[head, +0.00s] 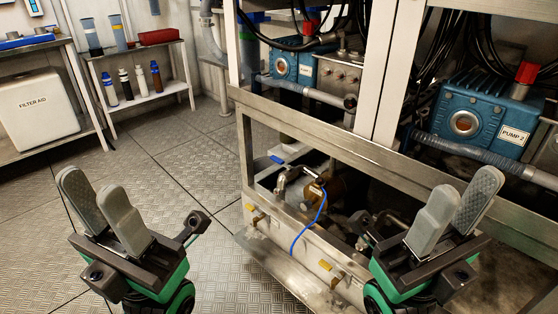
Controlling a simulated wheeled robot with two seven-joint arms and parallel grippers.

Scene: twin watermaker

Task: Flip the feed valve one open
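My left gripper (95,186) is at the lower left over the metal floor, its two fingers apart and empty. My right gripper (466,183) is at the lower right, in front of the machine frame, also with fingers apart and empty. Low in the frame is a metal box with pipework. A small blue lever (278,160) lies at its back left, and yellow-tipped fittings (255,220) show on its front side. No label for feed valve one is readable, so I cannot tell which part it is. Neither gripper touches these parts.
A steel frame (300,137) with white uprights (376,70) surrounds the machine. The blue pump marked PUMP 2 (470,117) sits above on the right. A blue cable (310,222) hangs over the box. Shelves with bottles (150,96) stand far left. The floor between is clear.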

